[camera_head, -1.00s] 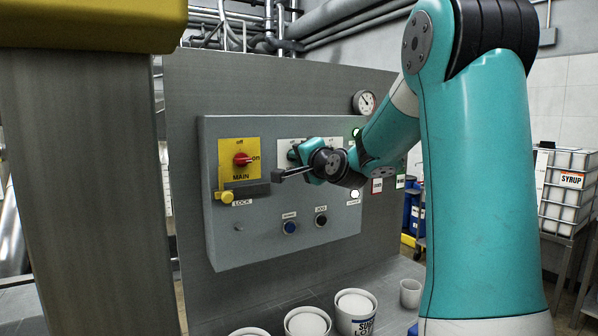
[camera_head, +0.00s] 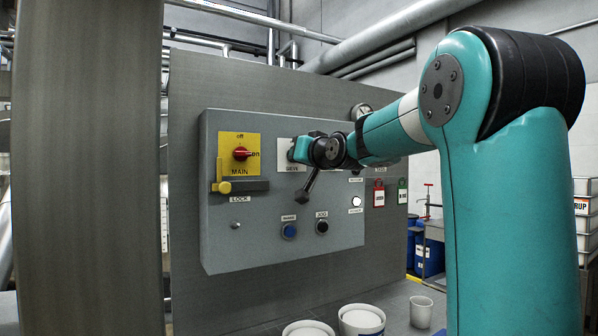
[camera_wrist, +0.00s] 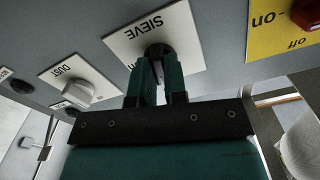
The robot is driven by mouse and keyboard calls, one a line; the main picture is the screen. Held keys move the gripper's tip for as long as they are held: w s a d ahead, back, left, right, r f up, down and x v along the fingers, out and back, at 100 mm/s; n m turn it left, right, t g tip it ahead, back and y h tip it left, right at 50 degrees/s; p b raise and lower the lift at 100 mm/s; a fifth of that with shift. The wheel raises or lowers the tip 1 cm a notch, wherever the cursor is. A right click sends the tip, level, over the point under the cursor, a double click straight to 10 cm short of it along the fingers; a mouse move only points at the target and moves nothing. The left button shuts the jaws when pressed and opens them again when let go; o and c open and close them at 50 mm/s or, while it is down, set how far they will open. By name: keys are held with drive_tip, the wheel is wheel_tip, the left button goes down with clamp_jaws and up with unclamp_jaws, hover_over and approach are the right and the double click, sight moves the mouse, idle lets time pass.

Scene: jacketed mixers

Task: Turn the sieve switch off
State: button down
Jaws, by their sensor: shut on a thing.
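The sieve switch is a dark round knob (camera_wrist: 158,52) on a white plate lettered SIEVE (camera_wrist: 130,38) in the wrist view. My gripper (camera_wrist: 162,70) is shut on this knob, with its two teal fingers on either side of it. The fingers hide most of the knob, so I cannot read its position. In the head view, the sieve plate (camera_head: 284,156) shows beside my gripper (camera_head: 297,150), which covers the switch.
The grey control box (camera_head: 222,215) also bears the red main switch (camera_head: 241,153) with a yellow lock lever (camera_head: 221,186), a blue button (camera_head: 289,230) and a black button (camera_head: 322,227). The dust switch (camera_wrist: 90,88) is beside the sieve plate. White tubs (camera_head: 362,320) stand below.

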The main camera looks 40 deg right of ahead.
drive_tip(key=shift+f+n+b, duration=0.2)
drive_tip(key=shift+n+b, duration=0.95)
drive_tip(key=shift+n, duration=0.15)
drive_tip(key=shift+r, duration=0.1)
drive_tip(key=c, duration=1.2)
unclamp_jaws()
drive_tip(key=shift+o, duration=0.2)
drive_tip(key=b+v, duration=1.3)
drive_tip(key=v, duration=0.4)
drive_tip(key=shift+s, duration=0.2)
drive_tip(key=shift+a, duration=0.1)
